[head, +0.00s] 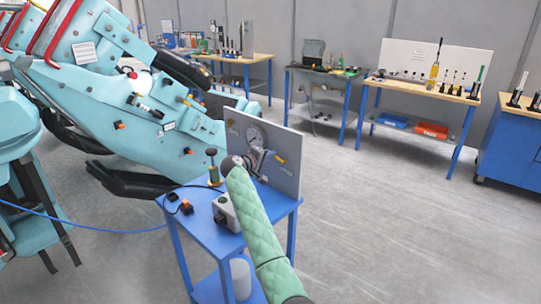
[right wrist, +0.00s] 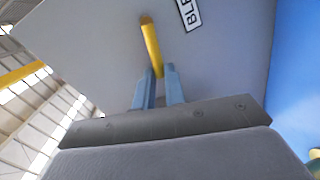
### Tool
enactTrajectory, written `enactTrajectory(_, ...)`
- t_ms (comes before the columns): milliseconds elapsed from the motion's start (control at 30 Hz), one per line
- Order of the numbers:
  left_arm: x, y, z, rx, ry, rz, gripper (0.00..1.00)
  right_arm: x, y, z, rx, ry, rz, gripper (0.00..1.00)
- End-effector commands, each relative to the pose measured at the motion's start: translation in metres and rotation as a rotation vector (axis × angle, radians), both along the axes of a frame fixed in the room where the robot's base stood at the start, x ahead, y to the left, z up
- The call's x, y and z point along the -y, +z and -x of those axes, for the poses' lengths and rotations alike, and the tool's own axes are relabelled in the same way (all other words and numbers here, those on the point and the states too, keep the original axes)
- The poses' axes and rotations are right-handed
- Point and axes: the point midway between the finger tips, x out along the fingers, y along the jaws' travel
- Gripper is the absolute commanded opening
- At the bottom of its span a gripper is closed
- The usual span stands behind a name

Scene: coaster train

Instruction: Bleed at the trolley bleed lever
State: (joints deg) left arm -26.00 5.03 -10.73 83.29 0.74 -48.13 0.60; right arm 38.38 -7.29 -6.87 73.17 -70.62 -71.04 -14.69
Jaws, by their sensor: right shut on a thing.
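The yellow bleed lever (right wrist: 150,45) sticks out of the panel below a partly cut-off label (right wrist: 190,12) reading "BLE". In the head view a small yellow piece of it (head: 280,159) shows at the fingertips. My right gripper (right wrist: 159,84) is shut on the lever's near end, one finger on each side. In the head view the right gripper (head: 268,157) is in front of the panel, and my green-sleeved arm hides part of the trolley. My left gripper is out of view.
The teal coaster car (head: 100,95) is close on the left. Tool benches (head: 425,92) line the back. Floor at right is clear.

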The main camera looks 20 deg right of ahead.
Motion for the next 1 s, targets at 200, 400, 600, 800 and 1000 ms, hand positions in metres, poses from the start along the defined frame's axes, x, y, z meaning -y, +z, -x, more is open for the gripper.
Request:
enactTrajectory(200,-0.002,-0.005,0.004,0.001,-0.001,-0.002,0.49,-0.001,-0.007,-0.002,-0.114,0.000,0.073,0.00)
enactTrajectory(400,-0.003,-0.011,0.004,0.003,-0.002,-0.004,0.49,-0.002,-0.011,-0.002,-0.178,0.001,0.114,0.00)
enactTrajectory(600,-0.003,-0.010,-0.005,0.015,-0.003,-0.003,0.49,-0.002,-0.013,-0.002,-0.203,0.001,0.130,0.00)
enactTrajectory(800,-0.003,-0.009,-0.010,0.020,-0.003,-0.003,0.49,-0.002,-0.014,-0.002,-0.208,0.001,0.134,0.00)
enactTrajectory(1000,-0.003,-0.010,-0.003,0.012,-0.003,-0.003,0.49,-0.002,-0.014,-0.002,-0.208,0.001,0.133,0.00)
